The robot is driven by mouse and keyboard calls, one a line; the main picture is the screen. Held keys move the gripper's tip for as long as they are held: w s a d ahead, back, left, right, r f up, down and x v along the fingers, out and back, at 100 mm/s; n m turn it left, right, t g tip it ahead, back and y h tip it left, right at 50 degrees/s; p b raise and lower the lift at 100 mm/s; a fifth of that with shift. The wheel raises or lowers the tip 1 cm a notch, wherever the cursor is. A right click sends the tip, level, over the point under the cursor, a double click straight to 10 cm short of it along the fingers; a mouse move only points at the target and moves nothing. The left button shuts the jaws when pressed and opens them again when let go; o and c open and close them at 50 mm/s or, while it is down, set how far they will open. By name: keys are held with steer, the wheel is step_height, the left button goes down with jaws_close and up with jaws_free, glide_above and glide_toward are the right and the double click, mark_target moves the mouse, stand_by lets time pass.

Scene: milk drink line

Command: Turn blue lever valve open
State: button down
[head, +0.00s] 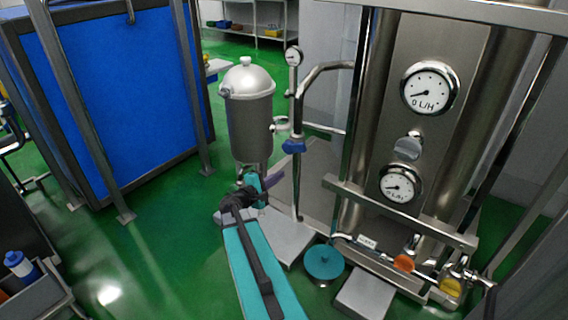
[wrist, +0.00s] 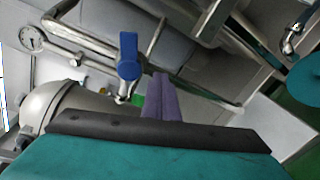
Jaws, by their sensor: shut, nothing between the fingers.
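The blue lever valve (head: 293,146) sits on a vertical steel pipe between the steel tank and the gauge panel in the head view. In the wrist view its blue handle (wrist: 128,56) points up in the picture, just left of my fingertips. My gripper (head: 277,176), with purple fingers, is shut and empty, below and slightly left of the valve in the head view. In the wrist view the gripper fingers (wrist: 161,80) lie together and a gap shows between them and the lever. I cannot tell the exact depth between them.
A steel tank (head: 250,115) stands just left of the valve, close to my arm. A round gauge (head: 293,56) tops the pipe. The gauge panel (head: 440,50) stands right, with an orange valve (head: 404,262) and yellow valve (head: 450,287) low down. Green floor is free at left.

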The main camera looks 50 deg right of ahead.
steer(key=s+a+f+m+g+y, duration=0.2)
steer(key=a+f+y, duration=0.7)
steer(key=a+f, duration=1.7)
steer(key=s+a+f+g+y, duration=0.1)
steer(key=s+a+f, duration=0.3)
steer(key=a, duration=0.5)
steer(key=s+a+f+m+y, duration=0.1)
steer(key=s+a+f+y, duration=0.3)
steer(key=s+a, duration=0.3)
steer(key=s+a+f+g+y, duration=0.1)
steer(key=s+a+f, duration=0.3)
steer(key=a, duration=0.9)
steer(key=shift+s+a+f+m+g+y, duration=0.15)
steer(key=shift+s+f+m+g+y, duration=0.2)
steer(key=shift+s+y, duration=0.4)
steer(key=shift+s, duration=0.1)
